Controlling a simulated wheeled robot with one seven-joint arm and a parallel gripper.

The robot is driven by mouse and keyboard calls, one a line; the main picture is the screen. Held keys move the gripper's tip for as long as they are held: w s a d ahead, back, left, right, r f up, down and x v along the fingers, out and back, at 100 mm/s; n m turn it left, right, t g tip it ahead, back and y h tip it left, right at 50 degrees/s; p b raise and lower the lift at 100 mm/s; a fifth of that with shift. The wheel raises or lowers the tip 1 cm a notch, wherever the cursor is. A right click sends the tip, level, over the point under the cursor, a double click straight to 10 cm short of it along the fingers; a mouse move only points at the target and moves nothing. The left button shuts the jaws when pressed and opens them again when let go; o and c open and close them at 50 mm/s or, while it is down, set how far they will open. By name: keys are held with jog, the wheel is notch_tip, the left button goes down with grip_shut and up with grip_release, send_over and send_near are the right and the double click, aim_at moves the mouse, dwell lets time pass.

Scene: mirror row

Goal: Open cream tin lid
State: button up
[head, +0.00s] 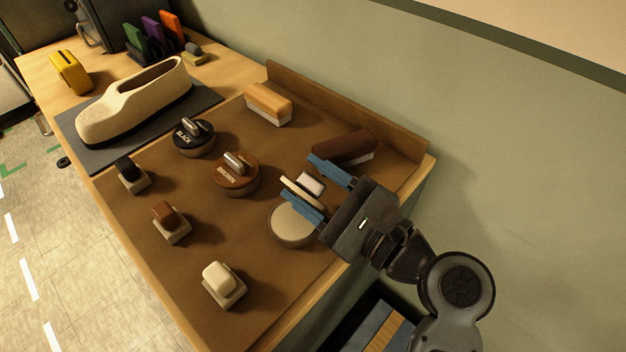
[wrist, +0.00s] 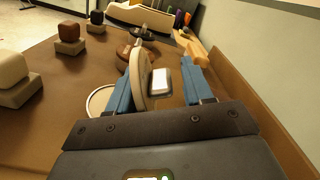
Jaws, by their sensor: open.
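The cream tin (head: 291,227) stands near the right end of the brown mat, and its pale round top shows uncovered. Its rim also shows in the wrist view (wrist: 97,103). The cream lid (wrist: 136,80) is tipped up on edge above the tin's far side, its pale knob (wrist: 162,82) pointing sideways to the right. Whether the lid touches the tin is hidden. My gripper (head: 300,178) is open, with blue fingers on both sides of the lid and knob. The lid lies close along the left finger; I cannot tell if they touch.
The brown tin (head: 236,174) and black tin (head: 194,138) stand closed farther left. A dark brown brush (head: 344,147) lies just beyond my gripper, by the raised wooden back edge (head: 345,108). Small daubers, including a cream one (head: 222,284), line the front. A shoe (head: 135,103) rests at the left.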

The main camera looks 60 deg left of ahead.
grip_shut()
dwell(0.4)
jog(key=m+p, duration=0.1)
jog(key=p, duration=0.2)
jog(key=shift+w+r, duration=0.3)
jog(key=shift+r, duration=0.1)
jog(key=m+p, duration=0.2)
jog(key=p, duration=0.1)
jog(key=shift+w+a+f, duration=0.15)
jog(key=shift+w, duration=0.15)
jog(key=shift+w+f+m+p, duration=0.15)
jog(key=shift+f+m+p, duration=0.1)
jog(key=shift+m+p, duration=0.25)
grip_release()
